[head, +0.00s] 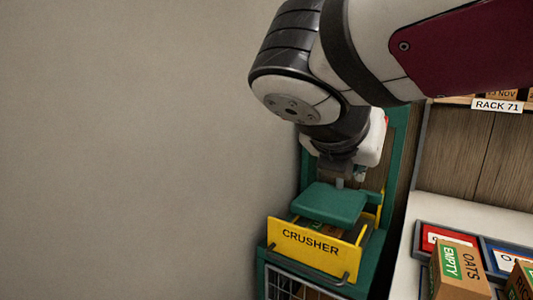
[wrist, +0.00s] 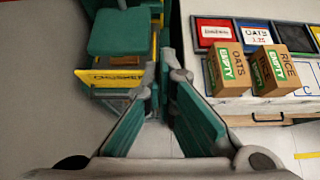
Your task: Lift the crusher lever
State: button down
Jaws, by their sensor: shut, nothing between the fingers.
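The crusher shows in the head view as a green frame with a yellow panel (head: 312,246) marked CRUSHER and a green plate (head: 330,204) above it. A dark bent bar (head: 308,272) runs along the panel's front. I cannot tell which part is the lever. In the wrist view the green plate (wrist: 118,34) and yellow panel (wrist: 108,77) are at the upper left. My gripper (wrist: 170,66) is shut and empty, its green-padded fingers just right of the panel in the picture. I cannot tell if they touch the crusher. In the head view my arm hides much of the crusher's back.
A white counter (wrist: 295,105) stands to the right, with an OATS box (wrist: 229,70) and a RICE box (wrist: 274,70) in front of coloured label trays (wrist: 212,32). A plain wall (head: 140,150) is close on the crusher's left. Pale floor shows below the gripper.

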jog(key=w+r, duration=0.1)
jog(key=w+d+r, duration=0.1)
jog(key=shift+w+d+r, duration=0.1)
jog(key=shift+d+r, duration=0.2)
jog(key=shift+r, duration=0.1)
jog(key=shift+p, duration=0.35)
